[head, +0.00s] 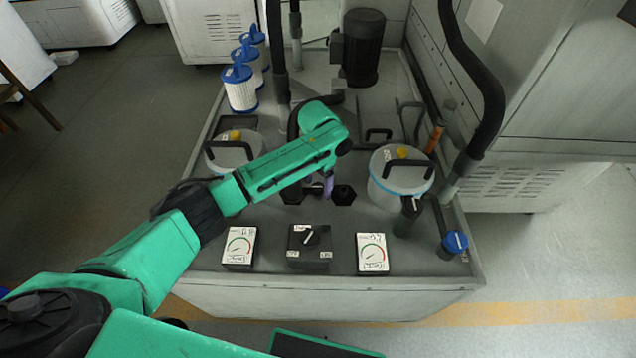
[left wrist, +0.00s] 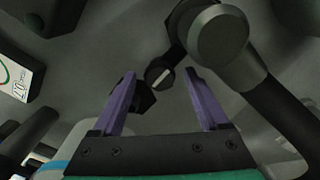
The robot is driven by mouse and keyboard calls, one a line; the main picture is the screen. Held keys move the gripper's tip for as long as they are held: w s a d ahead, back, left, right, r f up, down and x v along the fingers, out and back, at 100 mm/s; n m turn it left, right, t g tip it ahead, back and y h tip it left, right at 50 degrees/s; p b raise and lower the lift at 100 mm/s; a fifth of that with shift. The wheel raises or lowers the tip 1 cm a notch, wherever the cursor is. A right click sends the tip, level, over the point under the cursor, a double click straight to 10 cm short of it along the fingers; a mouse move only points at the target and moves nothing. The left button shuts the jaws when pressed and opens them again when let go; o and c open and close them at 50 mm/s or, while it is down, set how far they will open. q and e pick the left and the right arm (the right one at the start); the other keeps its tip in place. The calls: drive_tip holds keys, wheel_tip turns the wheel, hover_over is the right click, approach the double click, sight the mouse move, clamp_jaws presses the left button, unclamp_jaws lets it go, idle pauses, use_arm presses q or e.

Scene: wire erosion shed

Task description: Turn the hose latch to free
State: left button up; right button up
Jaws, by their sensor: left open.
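The hose latch (left wrist: 160,75) looks like a small round dark knob with a pale bar across its face. In the left wrist view it lies beyond and between the two purple fingers of my left gripper (left wrist: 160,92), and neither finger is seen touching it. My left gripper is open and empty. In the head view the left gripper (head: 328,186) is mostly hidden under my teal arm, just above the tank top between two black hexagonal fittings. A thick dark hose end (left wrist: 218,35) stands close beside the latch. My right gripper is not in view.
White lidded canisters stand left (head: 222,155) and right (head: 383,185) of the arm. Two gauges (head: 239,246) (head: 372,253) flank a black switch box (head: 310,258) at the front edge. A blue-capped valve (head: 454,243) and a tall black hose (head: 487,100) are at the right.

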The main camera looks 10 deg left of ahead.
use_arm(q)
clamp_jaws()
drive_tip(key=shift+r, duration=0.1)
drive_tip(key=shift+r+m+p, duration=0.15)
drive_tip(key=shift+m+p, duration=0.35)
drive_tip(key=shift+p, duration=0.15)
drive_tip(key=shift+m+p, duration=0.95)
drive_tip(key=shift+m, duration=0.15)
drive_tip(key=m+p, duration=0.1)
drive_tip(key=m, duration=0.2)
drive_tip(key=shift+m+p, duration=0.3)
drive_tip(key=shift+p, duration=0.1)
drive_tip(key=m+p, duration=0.1)
drive_tip(key=m, duration=0.4)
drive_tip(key=shift+w+d, duration=0.1)
drive_tip(key=m, duration=0.5)
drive_tip(key=shift+m, duration=0.4)
